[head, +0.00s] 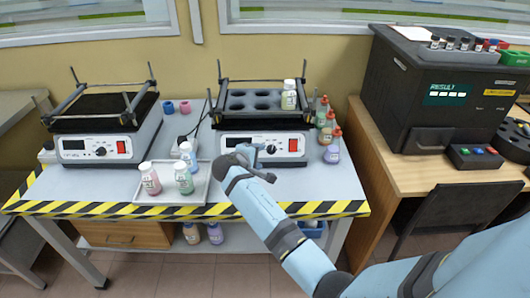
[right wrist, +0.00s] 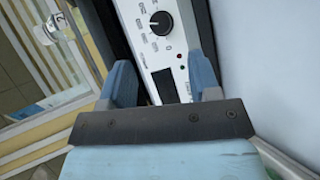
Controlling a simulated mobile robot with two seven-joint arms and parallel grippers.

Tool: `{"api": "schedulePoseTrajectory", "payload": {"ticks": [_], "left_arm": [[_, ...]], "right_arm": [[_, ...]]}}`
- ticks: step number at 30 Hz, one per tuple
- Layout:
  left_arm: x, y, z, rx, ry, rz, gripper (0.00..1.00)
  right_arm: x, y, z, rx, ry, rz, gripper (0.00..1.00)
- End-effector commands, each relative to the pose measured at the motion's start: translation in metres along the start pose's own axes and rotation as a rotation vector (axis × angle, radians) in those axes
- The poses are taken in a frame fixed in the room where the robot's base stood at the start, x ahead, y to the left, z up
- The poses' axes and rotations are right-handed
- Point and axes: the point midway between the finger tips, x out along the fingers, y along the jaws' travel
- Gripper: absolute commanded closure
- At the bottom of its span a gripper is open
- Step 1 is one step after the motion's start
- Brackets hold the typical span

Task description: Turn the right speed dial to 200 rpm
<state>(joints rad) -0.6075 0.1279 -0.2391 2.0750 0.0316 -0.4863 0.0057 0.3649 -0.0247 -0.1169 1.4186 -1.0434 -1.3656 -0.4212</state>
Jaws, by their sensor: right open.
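The right speed dial (head: 271,149) is a small black knob on the white front panel of the right shaker (head: 229,142). It shows larger in the right wrist view (right wrist: 161,23), with small printed marks around it that I cannot read. My right gripper (head: 255,153) is open and empty in front of this panel, just left of the dial in the head view. In the right wrist view its two blue fingers (right wrist: 160,62) are apart, with the dark display (right wrist: 164,86) between them and the dial beyond their tips, apart from them. My left gripper is out of view.
A capped bottle (head: 289,95) stands in the right shaker's holed tray. Several bottles (head: 331,145) stand right of it. A white tray (head: 155,198) with bottles lies to the left. The left shaker (head: 76,148) has its own dial. A black analyser (head: 400,106) stands on the wooden table.

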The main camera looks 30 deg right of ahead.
Motion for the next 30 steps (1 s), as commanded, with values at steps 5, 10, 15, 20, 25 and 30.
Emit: {"api": "schedulePoseTrajectory", "payload": {"ticks": [5, 10, 15, 20, 25, 30], "left_arm": [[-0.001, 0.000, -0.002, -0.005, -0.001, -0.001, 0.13], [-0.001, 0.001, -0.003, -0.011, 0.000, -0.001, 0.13], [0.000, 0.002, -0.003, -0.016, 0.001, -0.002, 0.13], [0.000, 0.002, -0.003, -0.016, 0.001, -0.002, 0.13], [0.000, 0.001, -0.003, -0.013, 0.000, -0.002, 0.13], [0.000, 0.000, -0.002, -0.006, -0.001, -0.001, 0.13]], "right_arm": [[-0.033, 0.000, 0.000, 0.002, 0.002, 0.000, 0.43], [-0.049, 0.000, 0.000, 0.000, 0.000, -0.001, 0.43], [-0.052, 0.000, 0.000, 0.000, 0.000, 0.000, 0.43], [-0.052, 0.000, 0.000, 0.000, 0.000, 0.000, 0.43], [-0.052, 0.000, 0.000, 0.000, 0.000, 0.000, 0.43], [-0.052, 0.000, 0.000, 0.000, 0.000, 0.000, 0.43]]}}
